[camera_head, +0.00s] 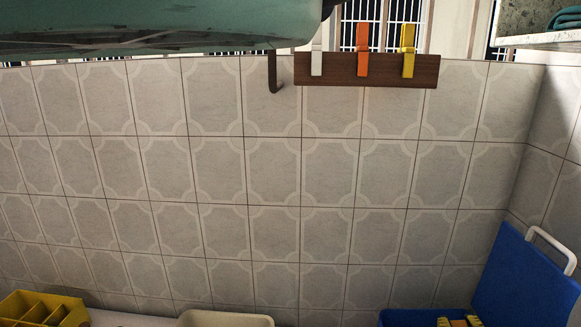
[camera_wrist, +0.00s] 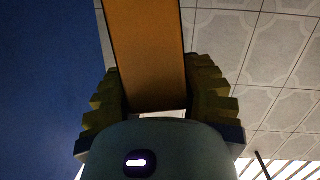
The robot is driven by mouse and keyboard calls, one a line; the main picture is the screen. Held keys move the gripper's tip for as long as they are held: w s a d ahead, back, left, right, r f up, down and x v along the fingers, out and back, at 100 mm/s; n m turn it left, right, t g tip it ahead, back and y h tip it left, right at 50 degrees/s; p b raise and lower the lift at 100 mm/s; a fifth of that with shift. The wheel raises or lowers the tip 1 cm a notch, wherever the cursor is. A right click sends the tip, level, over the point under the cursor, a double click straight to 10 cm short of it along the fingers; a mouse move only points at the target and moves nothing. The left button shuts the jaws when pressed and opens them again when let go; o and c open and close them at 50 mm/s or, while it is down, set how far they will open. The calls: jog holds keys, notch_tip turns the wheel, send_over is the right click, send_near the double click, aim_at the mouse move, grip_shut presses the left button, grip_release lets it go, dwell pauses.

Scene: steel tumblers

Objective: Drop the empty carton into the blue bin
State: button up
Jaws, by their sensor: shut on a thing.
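In the wrist view, my gripper (camera_wrist: 158,90) has its stepped yellowish fingers on either side of an orange-brown flat-sided thing (camera_wrist: 148,40), which looks like the carton. It is shut on it; the carton's far end runs out of the picture. In the head view, a blue bin (camera_head: 400,318) is cut off at the lower right, with a raised blue lid or panel (camera_head: 525,275) beside it. Yellow stepped parts (camera_head: 459,322), likely my gripper's fingers, show at the bin's rim. A large blue surface (camera_wrist: 45,80) fills the wrist view's left. The bin's inside is hidden.
A yellow divided tray (camera_head: 42,310) and a beige tray (camera_head: 225,319) stand at the lower left and bottom. A wooden rack (camera_head: 340,72) with white, orange and yellow clips hangs on the tiled wall (camera_head: 270,180). A white handle (camera_head: 553,243) juts from the blue lid.

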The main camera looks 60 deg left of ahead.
jog(key=shift+f+b, duration=0.55)
jog(key=shift+f, duration=0.35)
jog(key=o, duration=1)
jog(key=shift+d, duration=0.15)
jog(key=v, duration=1.2)
jog(key=shift+r, duration=0.1)
